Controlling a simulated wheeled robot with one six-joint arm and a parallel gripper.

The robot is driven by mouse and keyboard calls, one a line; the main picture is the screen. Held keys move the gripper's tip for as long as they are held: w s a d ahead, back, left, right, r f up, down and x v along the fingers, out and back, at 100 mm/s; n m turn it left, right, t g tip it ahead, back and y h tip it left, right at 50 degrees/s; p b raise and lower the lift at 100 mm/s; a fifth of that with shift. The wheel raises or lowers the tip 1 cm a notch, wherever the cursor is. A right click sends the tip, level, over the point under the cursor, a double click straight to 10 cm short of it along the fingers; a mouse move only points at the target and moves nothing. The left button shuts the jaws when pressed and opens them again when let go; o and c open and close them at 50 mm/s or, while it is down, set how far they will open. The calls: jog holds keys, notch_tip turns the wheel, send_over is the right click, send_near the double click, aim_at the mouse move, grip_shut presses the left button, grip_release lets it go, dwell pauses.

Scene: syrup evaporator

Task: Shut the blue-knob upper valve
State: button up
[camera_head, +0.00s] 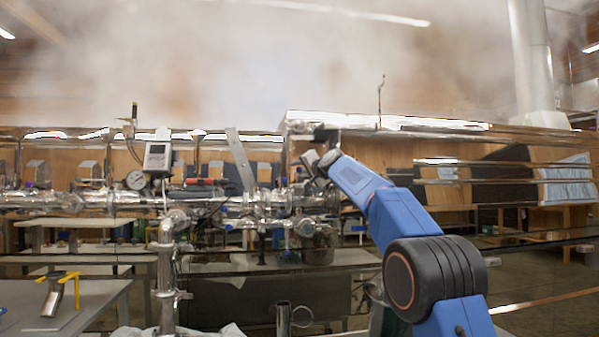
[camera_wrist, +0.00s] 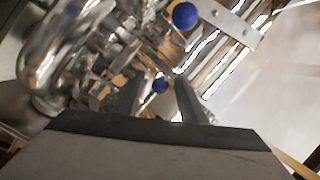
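A second, larger-looking blue knob (camera_wrist: 185,16) is beyond the fingers at the top. Which knob is on the upper valve is unclear. In the head view, small blue spots (camera_head: 228,228) show among the steel pipes. My gripper (camera_head: 318,165) is at the right end of the pipework there, its fingers too small to read. The wrist view shows the fingers apart.
A slanted flat metal bar (camera_head: 240,160) rises from the pipework and also shows in the wrist view (camera_wrist: 228,22). A dial gauge (camera_head: 136,180) and a digital meter (camera_head: 157,156) stand left. A curved steel pipe (camera_wrist: 45,55) is close on the wrist view's left. Steam fills the air above.

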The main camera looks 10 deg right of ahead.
grip_shut()
jog(key=shift+r, duration=0.15)
